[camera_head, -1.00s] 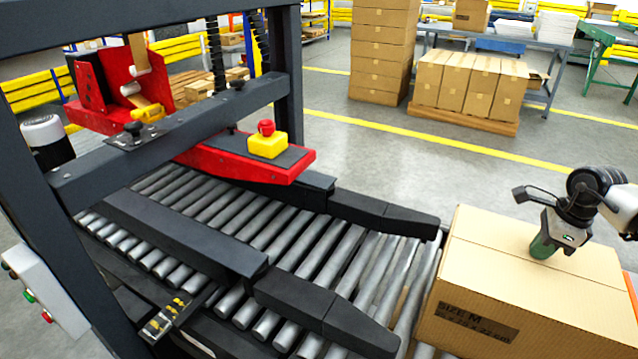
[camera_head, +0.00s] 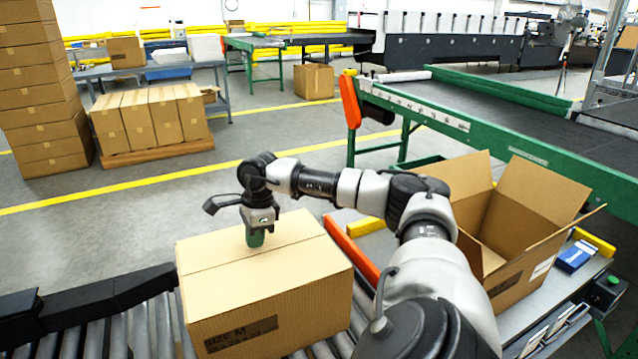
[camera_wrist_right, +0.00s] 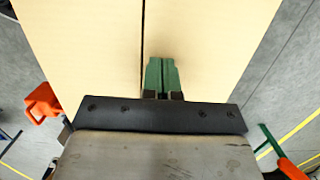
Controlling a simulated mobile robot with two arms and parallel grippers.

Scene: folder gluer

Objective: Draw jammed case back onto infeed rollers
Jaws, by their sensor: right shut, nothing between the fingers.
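The case (camera_head: 265,295) is a closed brown carton marked "SIZE M" on its near side. It sits upright on the grey infeed rollers (camera_head: 148,325) at the lower middle of the head view. My right gripper (camera_head: 255,240) points down at the case's top, close to the centre seam. Its green fingers are together and empty. In the right wrist view the case's top (camera_wrist_right: 80,45) fills the middle, and the shut fingers (camera_wrist_right: 162,76) lie just right of the seam. I cannot tell whether the tips touch the cardboard. My left gripper is out of view.
Dark guide rails (camera_head: 95,300) run along the rollers at left. An orange bar (camera_head: 350,250) stands right of the case. An open carton (camera_head: 520,225) sits on a side table, beside a green-framed conveyor (camera_head: 520,150). Floor behind the case is clear.

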